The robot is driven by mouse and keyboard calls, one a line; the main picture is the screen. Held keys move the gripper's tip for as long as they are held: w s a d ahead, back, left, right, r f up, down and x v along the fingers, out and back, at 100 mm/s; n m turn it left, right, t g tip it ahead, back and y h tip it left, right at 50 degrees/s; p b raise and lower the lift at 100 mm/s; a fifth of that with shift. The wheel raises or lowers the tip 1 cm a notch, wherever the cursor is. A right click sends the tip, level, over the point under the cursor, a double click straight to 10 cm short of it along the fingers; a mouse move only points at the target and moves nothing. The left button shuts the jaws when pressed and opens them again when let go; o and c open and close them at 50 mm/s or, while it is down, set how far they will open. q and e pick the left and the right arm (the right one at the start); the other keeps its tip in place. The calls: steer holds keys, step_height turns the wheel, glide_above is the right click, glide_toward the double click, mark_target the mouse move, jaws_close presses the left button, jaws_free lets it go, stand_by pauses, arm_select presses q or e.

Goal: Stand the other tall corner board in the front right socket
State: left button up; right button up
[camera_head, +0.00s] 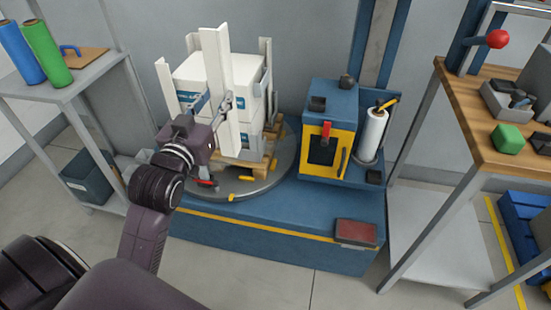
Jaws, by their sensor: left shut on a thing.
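My left gripper (222,104) is shut on a tall white corner board (216,62). The board is nearly upright in front of the stacked white boxes (248,72), and its top rises above them. Its lower end is near the pallet's front; I cannot tell whether it touches a socket. Other white corner boards stand at the stack's left (166,88), back (192,43) and right (266,78). The wooden pallet (256,168) sits on the round grey turntable (272,184). The front right socket cannot be clearly made out. My right gripper is not in view.
A blue machine with a yellow-framed front (320,150) and a white film roll (371,135) stands right of the turntable. A workbench (480,105) is at the right. A grey shelf (62,88) with film rolls is at the left. The front floor is clear.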

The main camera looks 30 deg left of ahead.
arm_select(q)
steer(key=b+x, duration=0.2)
steer(key=x, duration=1.6)
step_height(320, 180, down, 13)
steer(key=b, duration=0.2)
steer(key=shift+s+a+b, duration=0.1)
steer(key=shift+b, duration=0.3)
steer(key=shift+f, duration=0.15)
steer(key=shift+f+b, duration=0.75)
steer(key=shift+f, duration=1.7)
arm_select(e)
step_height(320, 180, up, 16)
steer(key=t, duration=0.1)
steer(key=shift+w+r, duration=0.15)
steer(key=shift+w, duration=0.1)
arm_select(q)
steer(key=shift+f, duration=0.15)
steer(key=o, duration=1.1)
steer(key=shift+o, duration=0.4)
